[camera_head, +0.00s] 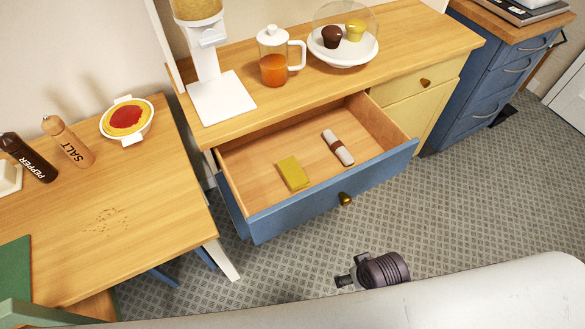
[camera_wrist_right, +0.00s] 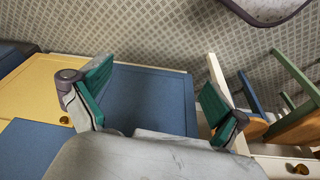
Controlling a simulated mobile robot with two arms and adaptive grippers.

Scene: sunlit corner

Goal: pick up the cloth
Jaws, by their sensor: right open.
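A flat yellow piece (camera_head: 292,173), which looks like a folded cloth, lies in the open drawer (camera_head: 250,163), left of its middle. A pale roll with a brown band (camera_head: 338,148) lies apart from it, to the right. I cannot tell for sure which one is the cloth. In the right wrist view my right gripper (camera_wrist_right: 159,77) is open, with its teal pads wide apart and nothing between them. A blue panel lies beyond the fingers there, and neither candidate shows. My left gripper is not in view.
The drawer's blue front (camera_head: 335,195) stands out over the patterned floor. Above it the counter (camera_head: 425,42) bears a juice pitcher (camera_head: 273,68), a white dispenser and domed cupcakes. A wooden table (camera_head: 150,205) with shakers and a bowl stands at left. The drawer is otherwise empty.

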